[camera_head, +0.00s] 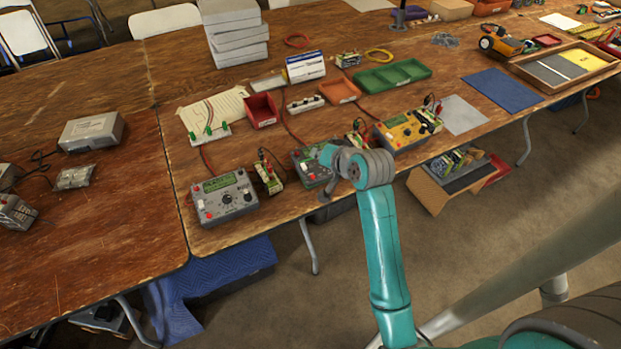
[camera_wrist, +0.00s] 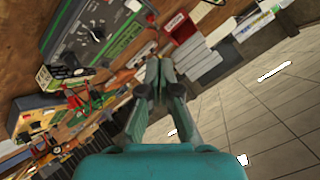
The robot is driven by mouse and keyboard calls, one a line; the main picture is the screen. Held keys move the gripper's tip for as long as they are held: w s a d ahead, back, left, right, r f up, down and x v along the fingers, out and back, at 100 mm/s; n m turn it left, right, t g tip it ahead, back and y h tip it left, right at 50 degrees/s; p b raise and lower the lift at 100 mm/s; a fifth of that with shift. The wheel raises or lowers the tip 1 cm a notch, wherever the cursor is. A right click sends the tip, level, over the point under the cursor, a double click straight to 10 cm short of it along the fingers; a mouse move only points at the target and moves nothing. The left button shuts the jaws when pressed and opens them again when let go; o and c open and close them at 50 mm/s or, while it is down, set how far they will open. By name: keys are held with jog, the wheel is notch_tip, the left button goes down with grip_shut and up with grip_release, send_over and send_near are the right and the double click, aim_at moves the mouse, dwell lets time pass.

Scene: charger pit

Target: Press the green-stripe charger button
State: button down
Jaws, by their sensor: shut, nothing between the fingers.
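The charger with the green stripe (camera_head: 308,166) is a dark grey box near the table's front edge, partly hidden by my arm in the head view. In the wrist view the same charger (camera_wrist: 92,35) fills the upper left, with a dial, a green stripe along its side, and a small white button (camera_wrist: 133,5) at its corner by the top edge. My gripper (camera_wrist: 157,68) is shut and empty, its fingertips apart from the button in the picture, below and right of it.
A grey charger (camera_head: 224,196) stands to the left and a yellow charger (camera_head: 403,131) to the right. Red (camera_head: 261,110) and green (camera_head: 391,75) trays lie behind.

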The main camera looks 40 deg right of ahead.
jog(key=shift+f, duration=0.15)
jog(key=shift+w+d+f, duration=0.1)
jog(key=shift+w+f, duration=0.15)
jog(key=shift+f, duration=1.15)
jog(key=shift+w+d+f, duration=0.1)
jog(key=shift+w+f, duration=0.15)
jog(key=shift+f, duration=1.15)
jog(key=shift+w+d+f, duration=0.1)
jog(key=shift+w+f, duration=0.15)
jog(key=shift+f, duration=1.15)
jog(key=shift+f, duration=0.1)
jog(key=shift+f, duration=0.3)
jog(key=shift+w+f, duration=0.1)
jog(key=shift+f, duration=0.3)
jog(key=shift+r, duration=0.8)
jog(key=shift+s+a+r, duration=0.1)
jog(key=shift+s+r, duration=0.1)
jog(key=shift+r, duration=0.6)
jog(key=shift+s+a+r, duration=0.1)
jog(key=shift+s+r, duration=0.05)
jog(key=shift+r, duration=0.7)
jog(key=shift+s+r, duration=0.2)
jog(key=shift+r, duration=0.6)
